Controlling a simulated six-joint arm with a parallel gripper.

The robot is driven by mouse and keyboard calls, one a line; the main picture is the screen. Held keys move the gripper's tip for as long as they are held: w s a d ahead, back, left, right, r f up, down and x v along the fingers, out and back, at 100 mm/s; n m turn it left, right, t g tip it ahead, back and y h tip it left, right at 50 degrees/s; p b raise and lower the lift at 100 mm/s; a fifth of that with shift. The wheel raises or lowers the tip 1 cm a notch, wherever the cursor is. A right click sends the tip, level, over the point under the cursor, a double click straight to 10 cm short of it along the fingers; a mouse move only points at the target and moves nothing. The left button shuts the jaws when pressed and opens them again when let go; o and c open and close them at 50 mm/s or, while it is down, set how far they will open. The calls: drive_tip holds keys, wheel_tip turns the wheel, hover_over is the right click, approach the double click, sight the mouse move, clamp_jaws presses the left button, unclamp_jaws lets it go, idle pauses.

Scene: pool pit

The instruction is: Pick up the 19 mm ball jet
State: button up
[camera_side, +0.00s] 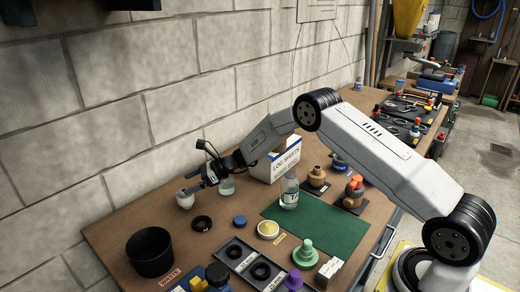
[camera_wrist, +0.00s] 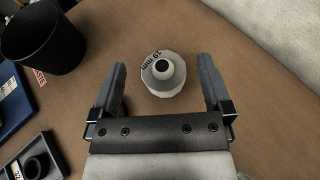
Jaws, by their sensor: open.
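The 19 mm ball jet (camera_wrist: 163,80) is a white, faceted piece with a round top and dark centre, marked "19 mm" on its rim. In the side view the white ball jet (camera_side: 184,201) stands on the bench near the wall. My gripper (camera_side: 197,190) is low over the bench beside it. In the wrist view my gripper (camera_wrist: 162,66) is open, with one finger on each side of the jet and a gap to both. The exact height of the fingers over the bench is hard to tell.
A black bin (camera_side: 150,252) stands near a WASTE label (camera_side: 169,277). A black ring (camera_side: 201,223) lies near the jet. A tray of black rings (camera_side: 240,262), a bottle (camera_side: 290,190) and a green mat (camera_side: 325,231) lie to the right.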

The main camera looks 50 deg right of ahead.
sight(186, 200)
drive_tip(key=shift+f, duration=0.1)
drive_tip(key=shift+f, duration=0.55)
drive_tip(key=shift+w+a+f, duration=0.2)
drive_tip(key=shift+a+f, duration=0.1)
drive_tip(key=shift+f, duration=0.4)
drive_tip(key=shift+w+a+f, duration=0.2)
drive_tip(key=shift+a+f, duration=0.1)
drive_tip(key=shift+f, duration=0.4)
drive_tip(key=shift+x, duration=0.75)
drive_tip(key=c, duration=1.1)
drive_tip(key=shift+o, duration=0.2)
drive_tip(key=shift+r, duration=0.15)
